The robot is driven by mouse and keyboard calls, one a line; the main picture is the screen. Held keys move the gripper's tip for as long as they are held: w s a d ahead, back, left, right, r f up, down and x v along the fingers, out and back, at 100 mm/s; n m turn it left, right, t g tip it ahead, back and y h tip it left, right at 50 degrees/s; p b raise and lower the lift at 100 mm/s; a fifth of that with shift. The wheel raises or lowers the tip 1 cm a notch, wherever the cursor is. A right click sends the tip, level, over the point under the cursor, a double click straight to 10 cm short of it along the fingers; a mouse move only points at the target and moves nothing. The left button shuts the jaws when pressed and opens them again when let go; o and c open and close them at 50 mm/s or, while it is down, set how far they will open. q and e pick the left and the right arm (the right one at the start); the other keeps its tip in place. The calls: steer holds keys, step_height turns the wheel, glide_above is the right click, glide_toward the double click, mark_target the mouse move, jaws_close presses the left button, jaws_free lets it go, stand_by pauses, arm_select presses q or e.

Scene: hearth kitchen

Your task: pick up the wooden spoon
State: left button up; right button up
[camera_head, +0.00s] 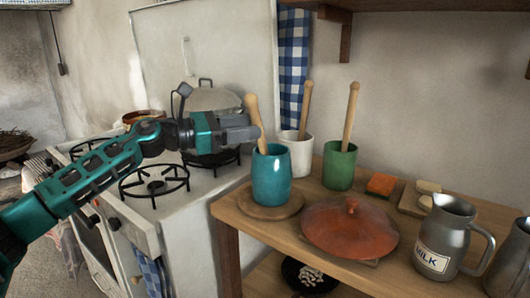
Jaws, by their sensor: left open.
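Two similar wooden handles stand in the cups behind: one (305,105) in a white cup (298,155), one (351,112) in a green cup (340,167). I cannot tell from the handles alone what their hidden ends are. My left gripper (249,134) comes in from the left with its open fingers at the handle above the teal cup's rim. I cannot tell whether they touch it. My right gripper is not in view.
The teal cup stands on a round wooden board (246,208) on a wooden shelf unit. A stove (150,215) with a pot (212,98) lies left.

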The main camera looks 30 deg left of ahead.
mark_target(264, 150)
arm_select(q)
steer(key=shift+f+p+x, duration=0.1)
steer(key=shift+p+x, duration=0.3)
steer(key=shift+x, duration=0.95)
steer(key=shift+f+p+x, duration=0.15)
steer(key=shift+p+x, duration=0.25)
steer(key=shift+x, duration=0.9)
steer(key=shift+w+a, duration=0.1)
steer(key=shift+a, duration=0.05)
jaws_close()
